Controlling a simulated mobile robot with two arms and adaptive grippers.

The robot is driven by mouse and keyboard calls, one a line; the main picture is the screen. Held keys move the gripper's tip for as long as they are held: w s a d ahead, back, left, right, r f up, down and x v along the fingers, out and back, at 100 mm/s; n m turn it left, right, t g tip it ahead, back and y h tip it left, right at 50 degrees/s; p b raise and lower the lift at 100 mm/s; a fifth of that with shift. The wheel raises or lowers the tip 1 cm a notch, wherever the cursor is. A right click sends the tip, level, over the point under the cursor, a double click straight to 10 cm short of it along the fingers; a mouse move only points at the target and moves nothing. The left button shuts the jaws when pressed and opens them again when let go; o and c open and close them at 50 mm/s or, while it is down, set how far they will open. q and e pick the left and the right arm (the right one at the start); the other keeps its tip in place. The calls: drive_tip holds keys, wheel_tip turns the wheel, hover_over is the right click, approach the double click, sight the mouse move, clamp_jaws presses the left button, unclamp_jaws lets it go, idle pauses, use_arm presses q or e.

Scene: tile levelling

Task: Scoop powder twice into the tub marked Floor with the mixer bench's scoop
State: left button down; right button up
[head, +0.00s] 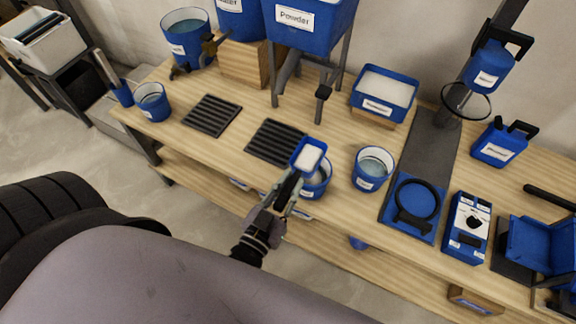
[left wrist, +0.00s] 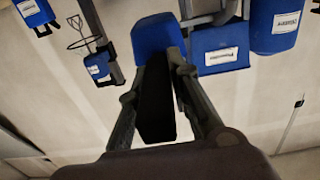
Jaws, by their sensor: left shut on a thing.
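My left gripper (head: 286,192) is shut on the dark handle of a blue scoop (head: 299,164). The scoop's open top faces up and shows a white fill. In the head view it overlaps a blue tub (head: 323,184) near the bench's front edge and hides part of its rim; the tub's label is too small to read. In the left wrist view the scoop's blue head (left wrist: 158,36) is beyond the fingers, with its handle between them. A blue container with pale powder (head: 387,86) stands on a wooden block at the back. My right gripper is not in view.
Another blue tub (head: 373,168) stands just right of the scoop. A hopper marked Powder (head: 310,22) rises behind on legs. Dark slatted mats (head: 212,115) lie to the left. A mixer stand (head: 487,70) and a ring holder (head: 415,204) are on the right.

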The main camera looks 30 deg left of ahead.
sight(299, 171)
use_arm(q)
drive_tip(key=shift+s, duration=0.2)
drive_tip(key=shift+w+f+g+p, duration=0.3)
drive_tip(key=shift+g+p, duration=0.2)
drive_tip(key=shift+p, duration=0.15)
drive_tip(key=w+r+g+p, duration=0.1)
drive_tip(key=g+p, duration=0.1)
drive_tip(key=p, duration=0.2)
drive_tip(key=w+r+g+p, duration=0.1)
drive_tip(key=w+g+p, duration=0.1)
drive_tip(key=p, duration=0.3)
drive_tip(key=w+r+g+p, duration=0.1)
drive_tip(key=p, duration=0.4)
drive_tip(key=shift+w+d+g, duration=0.1)
drive_tip(key=shift+w+g, duration=0.05)
drive_tip(key=shift+g, duration=0.25)
drive_tip(key=w+g+p, duration=0.1)
drive_tip(key=p, duration=0.2)
drive_tip(key=w+r+g+p, duration=0.1)
drive_tip(key=w+p, duration=0.1)
drive_tip(key=shift+w+g+y+p, duration=0.2)
drive_tip(key=shift+g+y+p, duration=0.1)
drive_tip(key=shift+g+p, duration=0.1)
drive_tip(key=shift+w+d+r+g, duration=0.1)
drive_tip(key=shift+w+r+g, duration=0.15)
drive_tip(key=shift+w+g, duration=0.25)
drive_tip(key=shift+w+r+g, duration=0.25)
drive_tip(key=shift+w+g, duration=0.25)
drive_tip(key=shift+s, duration=0.1)
